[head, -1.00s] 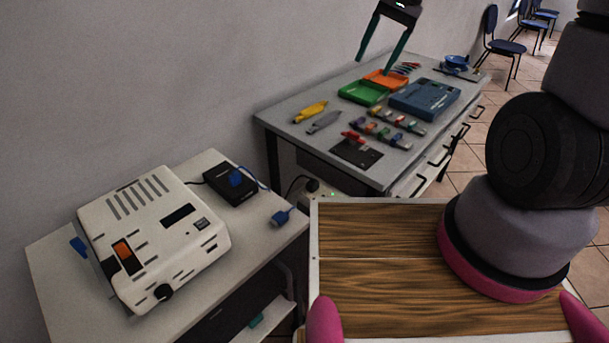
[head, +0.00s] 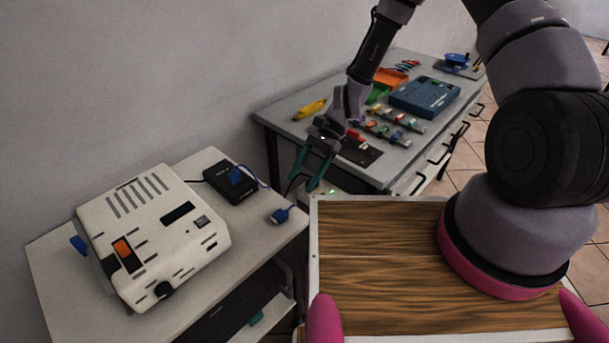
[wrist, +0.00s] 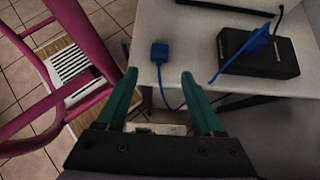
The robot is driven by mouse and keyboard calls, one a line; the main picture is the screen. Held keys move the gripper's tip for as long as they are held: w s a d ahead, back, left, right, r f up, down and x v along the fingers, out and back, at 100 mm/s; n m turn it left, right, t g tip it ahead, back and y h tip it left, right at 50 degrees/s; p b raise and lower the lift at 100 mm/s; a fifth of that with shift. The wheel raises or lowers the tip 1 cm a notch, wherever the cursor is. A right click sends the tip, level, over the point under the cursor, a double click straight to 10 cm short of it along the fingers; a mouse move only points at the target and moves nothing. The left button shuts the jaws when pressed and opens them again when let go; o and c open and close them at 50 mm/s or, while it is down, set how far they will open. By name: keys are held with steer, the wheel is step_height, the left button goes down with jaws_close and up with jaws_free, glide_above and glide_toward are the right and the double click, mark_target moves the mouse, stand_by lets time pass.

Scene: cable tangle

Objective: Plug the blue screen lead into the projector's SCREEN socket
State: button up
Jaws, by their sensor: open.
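The blue screen lead's loose plug (head: 280,216) lies on the pale side table near its right edge. It also shows in the wrist view (wrist: 159,52), beyond and roughly between my fingertips. Its blue cord runs back to a black box (head: 222,191), where a blue piece (head: 235,176) sits on top. The white projector (head: 150,235) stands on the same table to the left. I cannot make out which opening is its SCREEN socket. My gripper (head: 303,183), with green fingers, is open and empty, above and to the right of the loose plug.
Another blue piece (head: 78,244) shows at the projector's left side. A grey workbench (head: 285,116) behind holds tools, bins and a blue case (head: 424,97). A wooden-topped surface (head: 375,255) is at the right front. The side table's strip (head: 240,238) right of the projector is clear.

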mark_target(282, 212)
steer(key=shift+x, duration=4.4)
jaws_close()
steer(key=shift+r, duration=3.5)
